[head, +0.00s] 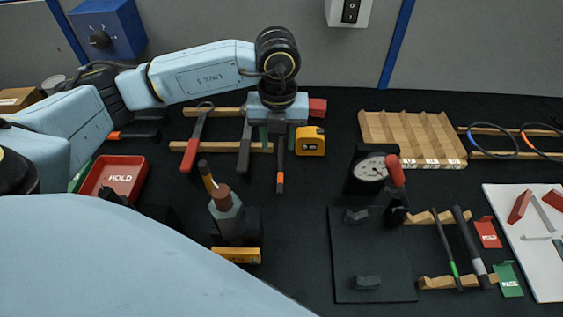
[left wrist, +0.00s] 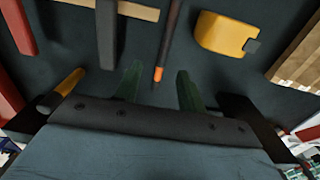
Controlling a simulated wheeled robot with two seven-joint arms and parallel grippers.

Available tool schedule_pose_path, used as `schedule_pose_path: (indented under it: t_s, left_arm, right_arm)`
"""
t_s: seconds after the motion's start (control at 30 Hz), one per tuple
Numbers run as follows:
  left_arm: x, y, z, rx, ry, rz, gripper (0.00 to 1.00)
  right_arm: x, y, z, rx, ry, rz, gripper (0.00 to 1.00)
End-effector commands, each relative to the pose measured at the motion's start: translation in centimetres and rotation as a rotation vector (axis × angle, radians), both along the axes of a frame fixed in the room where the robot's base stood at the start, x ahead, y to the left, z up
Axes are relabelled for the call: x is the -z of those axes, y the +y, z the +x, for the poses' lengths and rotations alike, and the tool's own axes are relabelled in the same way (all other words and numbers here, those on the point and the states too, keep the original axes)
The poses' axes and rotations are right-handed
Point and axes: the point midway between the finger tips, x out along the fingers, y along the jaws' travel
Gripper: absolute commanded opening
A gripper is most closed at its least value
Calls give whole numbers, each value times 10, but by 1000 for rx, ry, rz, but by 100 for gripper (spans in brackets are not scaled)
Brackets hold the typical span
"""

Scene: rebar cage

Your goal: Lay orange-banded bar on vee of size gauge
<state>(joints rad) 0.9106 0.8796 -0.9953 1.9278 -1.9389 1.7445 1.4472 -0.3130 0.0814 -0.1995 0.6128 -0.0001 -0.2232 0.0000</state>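The orange-banded bar (head: 280,182), thin and dark with an orange band near its front end, lies pointing forward at the wooden tool rack. It also shows in the left wrist view (left wrist: 170,35). My left gripper (head: 277,132) is above its rear part in the head view. In the left wrist view its two green fingers (left wrist: 158,82) are apart, with the banded end showing between their tips; I see no contact. The size gauge (head: 345,250) is a black plate with a dial, a red-handled lever and two dark vee blocks (head: 368,283). My right gripper is not in view.
Red-handled and grey tools (head: 195,140) and a yellow tape measure (head: 310,141) flank the bar closely. A wooden holder (head: 432,281) carries other bars right of the gauge. A red HOLD tray (head: 128,165) stands left. Black mat between bar and gauge is clear.

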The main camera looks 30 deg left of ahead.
Motion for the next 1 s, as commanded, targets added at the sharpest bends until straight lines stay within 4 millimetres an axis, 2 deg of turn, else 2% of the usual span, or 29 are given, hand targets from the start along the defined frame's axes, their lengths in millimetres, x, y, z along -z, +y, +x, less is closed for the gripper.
schedule_pose_path:
  t_s: [0.27,0.53,0.83,1.0]
  left_arm:
    - [23,-1,1,1,1,-1,40]
    - [61,-2,4,1,1,-1,40]
    - [66,-2,5,1,-1,0,40]
    - [66,-2,5,1,-1,0,19]
  right_arm:
    - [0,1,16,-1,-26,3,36]
    - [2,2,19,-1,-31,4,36]
    - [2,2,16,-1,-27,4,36]
    - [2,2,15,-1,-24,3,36]
